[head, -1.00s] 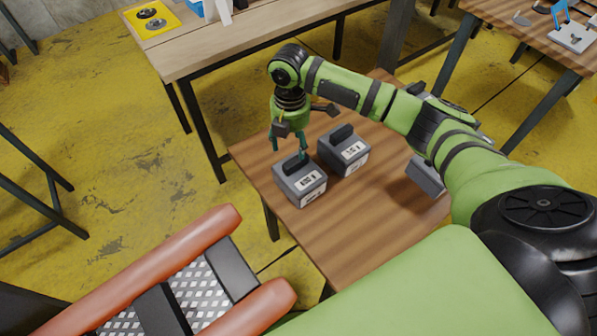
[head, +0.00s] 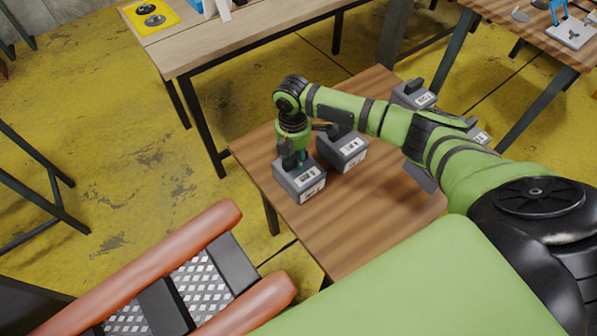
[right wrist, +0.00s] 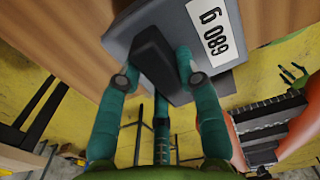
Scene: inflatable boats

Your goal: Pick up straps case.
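Several grey cases with black top handles and white labels stand on the brown wooden table (head: 362,222). I cannot read the labels well enough to tell which case holds straps. My right gripper (head: 295,160) points down at the nearest-left case (head: 303,186). The case rests on the table.
A second grey case (head: 343,153) stands close to the right of the first. More cases (head: 412,95) are partly behind my right arm. A workbench (head: 250,45) is at the back. An orange-red inflatable boat (head: 150,268) is at the front left.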

